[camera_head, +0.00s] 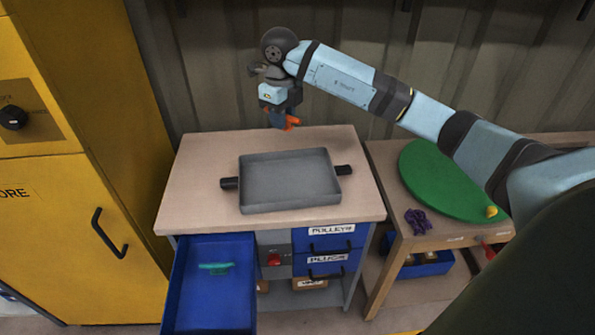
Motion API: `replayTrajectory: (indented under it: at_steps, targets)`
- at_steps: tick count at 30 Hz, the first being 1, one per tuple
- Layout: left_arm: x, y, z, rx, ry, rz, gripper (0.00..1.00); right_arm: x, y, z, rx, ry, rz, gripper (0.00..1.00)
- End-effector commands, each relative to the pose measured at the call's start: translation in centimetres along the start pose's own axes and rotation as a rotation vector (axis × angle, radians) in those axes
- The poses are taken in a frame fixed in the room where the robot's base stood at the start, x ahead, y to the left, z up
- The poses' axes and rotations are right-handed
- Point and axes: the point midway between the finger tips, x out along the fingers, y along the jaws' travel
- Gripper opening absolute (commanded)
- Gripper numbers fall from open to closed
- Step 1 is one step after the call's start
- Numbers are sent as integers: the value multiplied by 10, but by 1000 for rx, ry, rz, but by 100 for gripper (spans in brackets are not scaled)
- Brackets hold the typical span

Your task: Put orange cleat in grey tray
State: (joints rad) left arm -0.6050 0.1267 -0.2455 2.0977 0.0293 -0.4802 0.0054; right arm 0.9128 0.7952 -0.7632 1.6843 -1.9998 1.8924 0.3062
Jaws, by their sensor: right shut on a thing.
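The orange cleat (291,121) is held in my right gripper (284,119), which points down and is shut on it. The gripper is in the air over the back part of the workbench, behind the grey tray. Part of the cleat is hidden by the fingers. The grey tray (290,199) lies on the wooden bench top, with a dark handle at each side, and it is empty. My left gripper is not in view.
The bench (195,183) has an open blue drawer (211,305) at front left with a teal cleat (216,268) inside. A yellow cabinet (75,190) stands at left. At right, a lower table holds a green round board (440,185) and purple rope (417,221).

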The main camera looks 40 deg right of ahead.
Motion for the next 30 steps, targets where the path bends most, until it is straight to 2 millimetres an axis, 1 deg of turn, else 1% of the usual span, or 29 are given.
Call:
replayTrajectory:
  at_steps: [1, 4, 7, 11, 18, 21, 25, 30]
  targets:
    - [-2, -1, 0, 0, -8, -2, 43, -4, -1, 1, 9, 0, 0, 1]
    - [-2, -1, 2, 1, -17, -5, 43, -5, -2, 2, 22, 0, -1, 1]
    - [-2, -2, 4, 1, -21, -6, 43, 4, -3, 2, 27, 3, 0, 1]
    - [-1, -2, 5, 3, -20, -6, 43, 33, -2, 1, 26, 6, 1, 1]
    - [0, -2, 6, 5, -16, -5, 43, 98, -2, 1, 26, 6, 2, 1]
    - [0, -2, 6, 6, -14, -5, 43, 122, -2, 1, 26, 5, 1, 1]
    - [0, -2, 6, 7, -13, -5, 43, 143, -2, 1, 26, 3, 0, 1]
    - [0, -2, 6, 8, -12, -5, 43, 154, -3, 2, 26, 0, -1, 1]
